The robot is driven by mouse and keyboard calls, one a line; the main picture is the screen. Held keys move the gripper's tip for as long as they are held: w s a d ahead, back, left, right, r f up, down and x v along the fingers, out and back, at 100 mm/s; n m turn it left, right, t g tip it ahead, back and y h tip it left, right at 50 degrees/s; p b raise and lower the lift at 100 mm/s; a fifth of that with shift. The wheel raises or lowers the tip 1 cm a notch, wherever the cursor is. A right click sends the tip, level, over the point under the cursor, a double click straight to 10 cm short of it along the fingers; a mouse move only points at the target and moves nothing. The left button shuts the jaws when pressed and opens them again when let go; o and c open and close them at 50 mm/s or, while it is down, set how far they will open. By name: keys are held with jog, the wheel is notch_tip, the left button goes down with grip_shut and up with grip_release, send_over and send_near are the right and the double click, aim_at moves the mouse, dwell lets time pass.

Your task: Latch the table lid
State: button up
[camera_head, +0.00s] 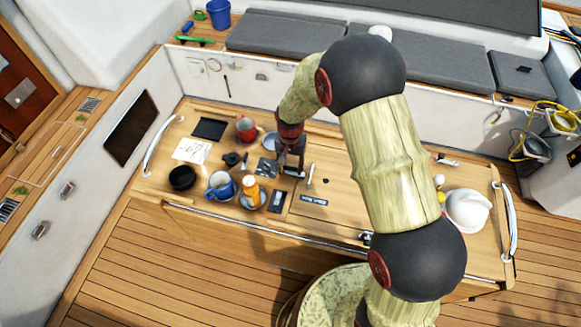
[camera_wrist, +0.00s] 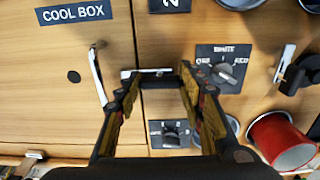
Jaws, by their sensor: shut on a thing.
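The table lid (camera_head: 335,160) is the wooden panel marked COOL BOX; it lies flat and also shows in the wrist view (camera_wrist: 60,110). A small metal latch bar (camera_wrist: 148,72) lies across the seam at the lid's edge. My gripper (camera_wrist: 157,78) is at this bar, one finger on each side, and shut on it. In the head view my gripper (camera_head: 291,165) reaches down to the tabletop, and its fingers partly hide the latch. A slim pale lever (camera_wrist: 97,76) stands on the lid beside the left finger, apart from it.
Rotary switch panels (camera_wrist: 222,70) and (camera_wrist: 171,134) flank the right finger. My arm hides part of the lid.

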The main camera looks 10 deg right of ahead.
aim_at(290, 167)
dwell(0.5)
jog(key=o, duration=1.2)
notch_tip(290, 167, up, 12)
dwell(0.4)
